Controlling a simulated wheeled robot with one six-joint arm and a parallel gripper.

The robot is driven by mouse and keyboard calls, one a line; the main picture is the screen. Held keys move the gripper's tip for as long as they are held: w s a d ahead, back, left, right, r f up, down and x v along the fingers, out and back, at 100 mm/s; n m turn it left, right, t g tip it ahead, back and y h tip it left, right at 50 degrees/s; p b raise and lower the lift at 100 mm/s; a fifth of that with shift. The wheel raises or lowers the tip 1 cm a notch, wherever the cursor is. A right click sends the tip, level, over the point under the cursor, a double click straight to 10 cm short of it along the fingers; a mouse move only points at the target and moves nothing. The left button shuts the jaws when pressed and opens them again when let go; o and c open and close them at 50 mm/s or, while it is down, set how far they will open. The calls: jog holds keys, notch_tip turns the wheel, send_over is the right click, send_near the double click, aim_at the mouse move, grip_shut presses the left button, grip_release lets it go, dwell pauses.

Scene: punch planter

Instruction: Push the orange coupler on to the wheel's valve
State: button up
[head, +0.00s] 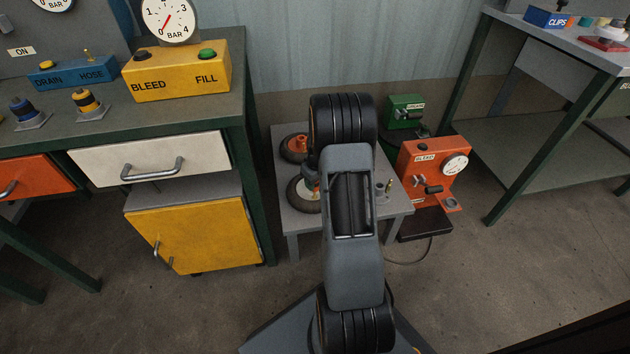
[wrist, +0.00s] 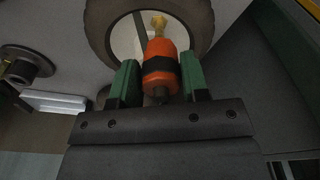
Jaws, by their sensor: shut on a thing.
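In the wrist view my gripper (wrist: 157,66) is shut on the orange coupler (wrist: 161,50), with a green finger on each side of its black band. A brass tip (wrist: 158,22) shows just beyond the coupler's far end, in line with it. I cannot tell whether it is the valve or whether it is seated in the coupler. A wheel's dark tyre (wrist: 198,25) arches behind, around a pale centre. In the head view two wheels, a far one (head: 293,149) with an orange hub and a nearer one (head: 303,196), lie on a low grey table. My arm hides most of the gripper there.
The low table's (head: 398,205) right side holds small brass fittings (head: 388,187). An orange bleed unit (head: 434,172) with a gauge and a green grease unit (head: 404,112) stand to its right. A workbench with a yellow cabinet (head: 190,235) stands close on the left.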

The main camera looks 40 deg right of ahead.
jog(key=shift+f+b, duration=0.5)
jog(key=shift+f, duration=0.35)
jog(key=o, duration=1)
jog(key=shift+r, duration=0.1)
notch_tip(320, 180, up, 14)
jog(key=s+p, duration=0.1)
jog(key=p, duration=0.4)
jog(key=shift+s+f, duration=0.2)
jog(key=shift+s, duration=0.15)
